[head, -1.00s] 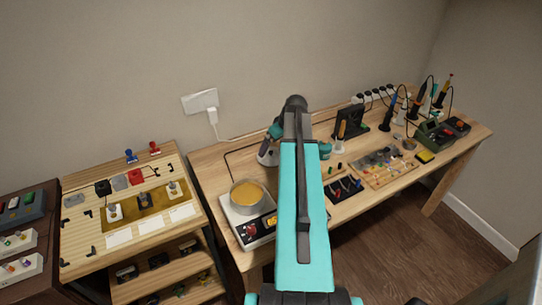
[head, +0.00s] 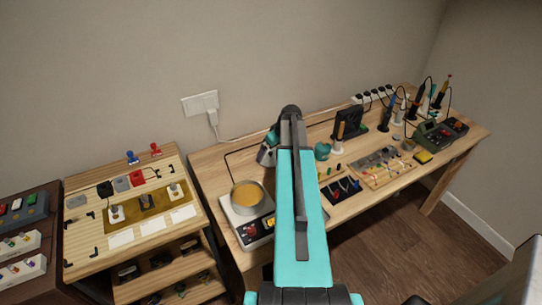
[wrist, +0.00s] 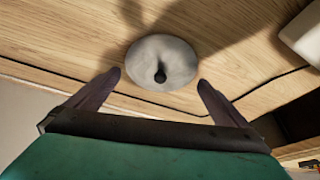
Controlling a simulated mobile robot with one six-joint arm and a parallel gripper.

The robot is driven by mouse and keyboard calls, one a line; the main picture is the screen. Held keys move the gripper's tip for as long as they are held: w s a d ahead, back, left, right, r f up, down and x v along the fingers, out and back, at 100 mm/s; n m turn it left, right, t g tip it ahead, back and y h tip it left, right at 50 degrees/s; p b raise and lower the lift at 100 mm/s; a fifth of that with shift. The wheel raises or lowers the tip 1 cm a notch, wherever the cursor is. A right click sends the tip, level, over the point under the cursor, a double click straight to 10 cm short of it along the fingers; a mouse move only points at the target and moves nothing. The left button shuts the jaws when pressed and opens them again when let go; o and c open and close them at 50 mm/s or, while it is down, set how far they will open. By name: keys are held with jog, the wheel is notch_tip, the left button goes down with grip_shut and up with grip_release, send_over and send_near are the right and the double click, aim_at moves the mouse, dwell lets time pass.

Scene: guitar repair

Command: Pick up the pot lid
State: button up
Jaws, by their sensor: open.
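The pot lid (wrist: 162,62) is a round grey disc with a small black knob, lying flat on the wooden bench in the wrist view. My gripper (wrist: 159,80) is open and empty. Its two dark fingers point toward the lid, one at each side of its near edge, with the lid just beyond the fingertips. I cannot tell the exact height gap. In the head view I cannot make out the lid; my arm covers the middle of the bench.
A pale block-like corner (wrist: 303,36) is at upper right of the wrist view. Small parts trays (head: 383,168) and tools fill the bench's right side. A switch board (head: 130,215) stands left.

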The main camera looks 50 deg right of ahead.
jog(key=shift+x, duration=0.9)
jog(key=c, duration=0.7)
